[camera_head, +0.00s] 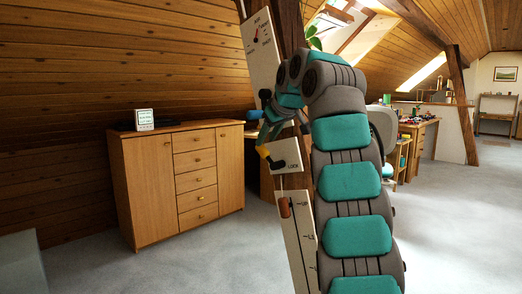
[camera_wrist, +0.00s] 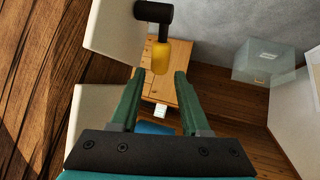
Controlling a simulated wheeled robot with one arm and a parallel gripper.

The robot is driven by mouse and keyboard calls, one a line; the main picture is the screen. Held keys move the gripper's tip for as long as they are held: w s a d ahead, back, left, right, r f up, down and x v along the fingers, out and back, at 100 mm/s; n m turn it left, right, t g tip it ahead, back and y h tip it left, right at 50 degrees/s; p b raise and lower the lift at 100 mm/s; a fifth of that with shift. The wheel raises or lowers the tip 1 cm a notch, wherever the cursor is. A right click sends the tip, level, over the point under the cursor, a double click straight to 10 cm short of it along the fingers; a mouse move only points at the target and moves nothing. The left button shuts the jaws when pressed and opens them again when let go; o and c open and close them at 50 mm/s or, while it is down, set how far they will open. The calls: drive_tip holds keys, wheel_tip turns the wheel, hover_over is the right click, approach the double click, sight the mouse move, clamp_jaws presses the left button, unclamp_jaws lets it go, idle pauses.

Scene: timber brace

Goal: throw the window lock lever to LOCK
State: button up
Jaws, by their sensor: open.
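The lock lever has a black hub and arm and a yellow grip (camera_head: 263,152). It is mounted on a small white plate (camera_head: 289,152) marked LOCK at its lower right. The lever points up and left from its hub, away from that word. In the wrist view the yellow grip (camera_wrist: 160,56) hangs from the black arm, beside the plate (camera_wrist: 112,32). My gripper (camera_wrist: 160,73) is open, with the grip just past and between its two green fingertips in the picture. I cannot tell the gap in depth. In the head view my gripper (camera_head: 266,134) is just above the lever, partly hidden by my arm.
A white gauge panel (camera_head: 259,48) is above on the timber post, and a slotted panel with a brown knob (camera_head: 284,207) is below. A wooden cabinet (camera_head: 180,182) stands left, with a small white box (camera_head: 144,119) on top. Grey floor is clear before it.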

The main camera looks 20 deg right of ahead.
sight(261, 149)
drive_tip(key=x, duration=0.6)
drive_tip(key=shift+w+f, duration=0.2)
drive_tip(key=shift+w, duration=0.1)
clamp_jaws()
idle(1.1)
